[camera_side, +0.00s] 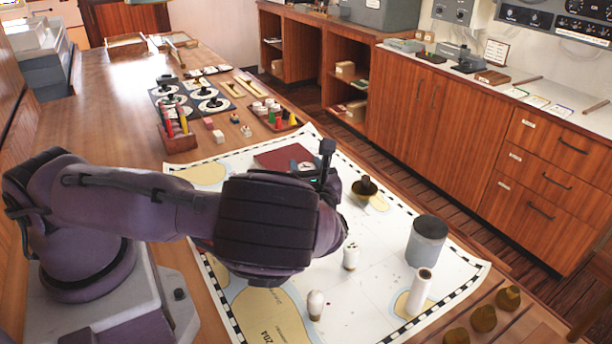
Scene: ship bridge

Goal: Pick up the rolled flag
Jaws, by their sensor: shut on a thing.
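My gripper (330,188) is at the far side of my purple wrist, over the chart near the dark red book (270,157). A dark upright post stands up from it. My wrist hides the fingertips. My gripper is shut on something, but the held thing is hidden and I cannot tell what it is. I cannot make out the rolled flag for certain. A white roll (421,290) with a dark hole in its top stands upright on the chart, well right of my gripper; I cannot tell whether it is cloth or paper.
On the chart (385,270) stand a brass piece with a dark knob (365,187), a grey canister (426,241), a small white cylinder (350,256) and a white-topped piece (315,304). Several brass knobs (483,318) sit at front right. A pencil box (178,138) and small blocks lie beyond.

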